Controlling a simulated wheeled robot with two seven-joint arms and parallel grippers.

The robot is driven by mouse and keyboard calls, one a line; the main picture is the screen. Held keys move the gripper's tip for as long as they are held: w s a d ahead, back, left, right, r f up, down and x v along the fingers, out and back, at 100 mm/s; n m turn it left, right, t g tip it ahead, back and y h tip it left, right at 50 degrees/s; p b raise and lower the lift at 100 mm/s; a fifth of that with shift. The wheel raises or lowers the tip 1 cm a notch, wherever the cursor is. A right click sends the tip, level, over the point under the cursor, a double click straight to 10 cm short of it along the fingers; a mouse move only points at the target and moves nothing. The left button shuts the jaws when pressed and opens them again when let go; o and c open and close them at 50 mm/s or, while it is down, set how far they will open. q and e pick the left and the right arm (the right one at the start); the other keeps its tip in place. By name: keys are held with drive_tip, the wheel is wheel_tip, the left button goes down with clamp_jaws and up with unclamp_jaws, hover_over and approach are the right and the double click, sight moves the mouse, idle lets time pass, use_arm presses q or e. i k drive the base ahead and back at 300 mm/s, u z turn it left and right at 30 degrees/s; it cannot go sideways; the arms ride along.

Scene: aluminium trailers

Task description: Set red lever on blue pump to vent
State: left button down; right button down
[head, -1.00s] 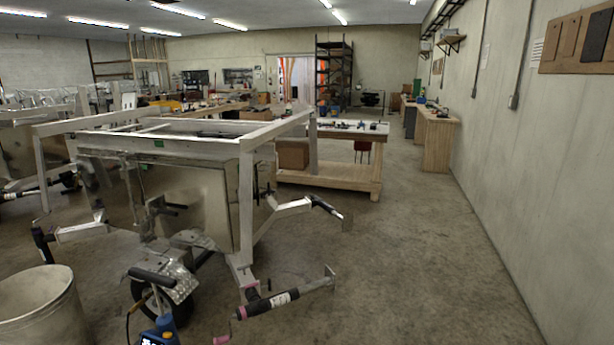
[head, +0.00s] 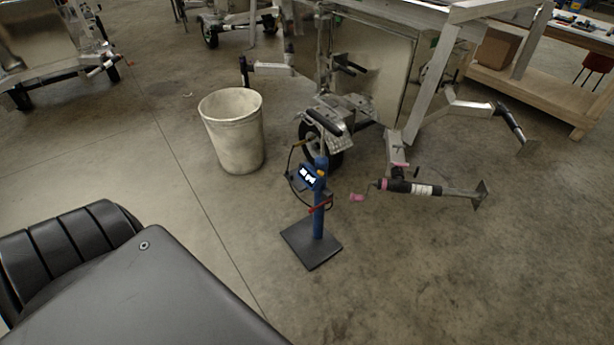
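The blue pump (head: 319,215) stands upright on a dark square base plate (head: 311,243) on the concrete floor, near the middle of the head view. It has a lit display (head: 310,173) at its top. A small red lever (head: 321,205) sticks out from the side of its post; its exact setting is too small to tell. A hose runs from the pump toward the trailer wheel behind it. Neither of my grippers shows in the head view.
A whitish bin (head: 233,135) stands left of the pump. The aluminium trailer (head: 375,75) is behind it, with a jack leg (head: 425,189) reaching out to the right. A wooden workbench (head: 540,90) is at the back right. Floor in front of the pump is clear.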

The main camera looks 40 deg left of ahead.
sight(311, 210)
drive_tip(key=u, duration=0.6)
drive_tip(key=k, duration=0.65)
drive_tip(key=z, duration=0.95)
drive_tip(key=i, duration=1.55)
drive_tip(key=u, duration=0.95)
